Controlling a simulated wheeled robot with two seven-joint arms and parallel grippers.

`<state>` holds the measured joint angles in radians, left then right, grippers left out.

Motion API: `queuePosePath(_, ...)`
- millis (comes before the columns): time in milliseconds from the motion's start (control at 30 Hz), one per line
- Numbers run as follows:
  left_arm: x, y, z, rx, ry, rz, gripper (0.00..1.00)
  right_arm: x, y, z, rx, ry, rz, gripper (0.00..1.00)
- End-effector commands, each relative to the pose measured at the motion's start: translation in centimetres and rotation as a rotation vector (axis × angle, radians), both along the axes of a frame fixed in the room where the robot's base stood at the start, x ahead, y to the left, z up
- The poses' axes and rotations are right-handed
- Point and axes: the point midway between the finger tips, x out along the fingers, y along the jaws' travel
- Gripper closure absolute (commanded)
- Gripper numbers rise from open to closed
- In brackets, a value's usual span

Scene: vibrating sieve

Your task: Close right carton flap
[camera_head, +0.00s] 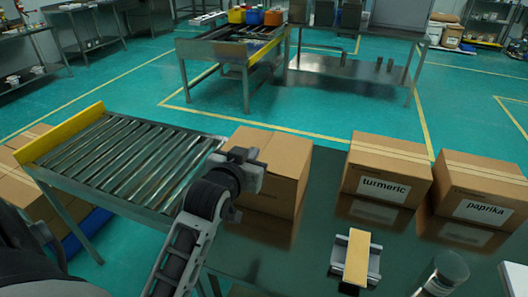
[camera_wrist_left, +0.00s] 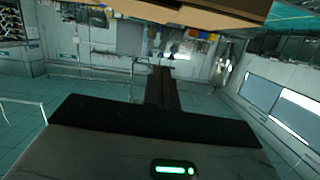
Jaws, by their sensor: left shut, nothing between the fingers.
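A brown cardboard carton (camera_head: 285,165) stands on the dark table at the end of the roller conveyor. Its upper left part is partly hidden behind my left gripper, and I cannot tell clearly how each flap lies. My left gripper (camera_head: 256,172) is shut and empty at the carton's left front side in the head view. In the left wrist view the shut fingers (camera_wrist_left: 160,84) point away from the camera, and a cardboard edge (camera_wrist_left: 200,12) crosses the top of the picture. Contact between fingers and cardboard cannot be told.
Closed cartons labelled turmeric (camera_head: 385,188) and paprika (camera_head: 480,210) stand to the right. The roller conveyor (camera_head: 120,160) lies left. Bare table lies between the carton and turmeric.

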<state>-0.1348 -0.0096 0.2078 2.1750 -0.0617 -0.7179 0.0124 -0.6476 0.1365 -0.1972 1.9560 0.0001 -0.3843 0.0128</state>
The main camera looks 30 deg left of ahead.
Motion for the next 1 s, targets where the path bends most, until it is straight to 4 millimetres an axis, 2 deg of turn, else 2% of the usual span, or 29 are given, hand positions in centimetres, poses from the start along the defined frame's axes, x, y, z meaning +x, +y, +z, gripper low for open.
queuePosePath(133,3.2,0.8,-0.6,0.001,-0.002,0.0,1.0,-0.7,0.0,-0.3,-0.001,0.019,0.0,1.0)
queuePosePath(333,7.1,1.8,-1.6,0.001,-0.001,-0.001,1.0,-0.6,0.1,0.1,0.0,0.011,0.001,1.0)
queuePosePath(433,6.8,1.9,-3.7,-0.001,0.005,-0.002,1.0,-0.4,0.1,0.2,0.001,0.007,0.001,1.0)
queuePosePath(600,6.8,1.9,-5.2,0.0,0.001,-0.002,1.0,-0.2,0.1,0.5,0.001,0.001,0.0,1.0)
queuePosePath(1000,6.8,1.9,-5.8,0.001,-0.001,-0.002,1.0,-0.2,0.1,0.4,0.0,0.004,0.0,1.0)
